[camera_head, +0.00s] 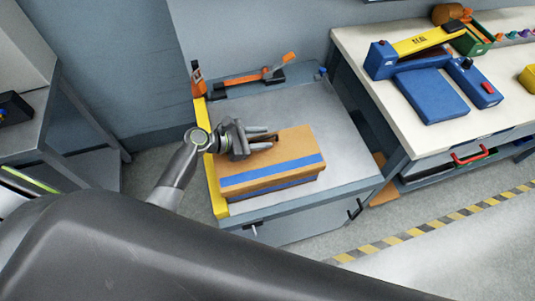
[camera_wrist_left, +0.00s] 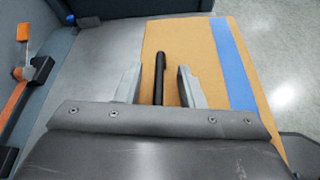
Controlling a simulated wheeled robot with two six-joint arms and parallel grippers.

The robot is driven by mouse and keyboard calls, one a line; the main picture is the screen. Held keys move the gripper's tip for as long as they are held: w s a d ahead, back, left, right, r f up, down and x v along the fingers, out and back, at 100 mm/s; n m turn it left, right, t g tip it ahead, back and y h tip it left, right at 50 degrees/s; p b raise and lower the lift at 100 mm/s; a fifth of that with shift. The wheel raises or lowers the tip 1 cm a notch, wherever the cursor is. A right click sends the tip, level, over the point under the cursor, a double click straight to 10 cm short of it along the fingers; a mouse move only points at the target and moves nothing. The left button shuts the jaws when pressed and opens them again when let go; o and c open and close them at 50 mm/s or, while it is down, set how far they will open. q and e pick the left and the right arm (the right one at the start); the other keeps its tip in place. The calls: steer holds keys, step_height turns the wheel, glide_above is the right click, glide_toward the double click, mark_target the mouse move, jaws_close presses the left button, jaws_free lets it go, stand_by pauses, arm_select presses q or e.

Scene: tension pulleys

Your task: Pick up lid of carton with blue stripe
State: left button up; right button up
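The brown carton with a blue stripe stands on the grey bench top, and its lid (camera_head: 298,143) is on it. The lid fills the middle of the left wrist view (camera_wrist_left: 205,55), with the blue stripe (camera_wrist_left: 232,65) to the right. A dark bar handle (camera_wrist_left: 158,80) on the lid lies between the two fingers of my left gripper (camera_wrist_left: 158,67). Gaps show on both sides of the handle. In the head view my left gripper (camera_head: 270,137) is low over the lid from the left, its fingers apart. My right gripper is not in view.
An orange and black tool (camera_head: 262,75) lies behind the carton, and a yellow strip (camera_head: 211,165) runs along the bench's left edge. A white bench (camera_head: 350,40) at right holds blue boxes (camera_head: 430,95). The grey bench top (camera_head: 345,140) right of the carton is clear.

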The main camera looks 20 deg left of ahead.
arm_select(q)
steer(key=shift+x, duration=1.1)
jaws_close()
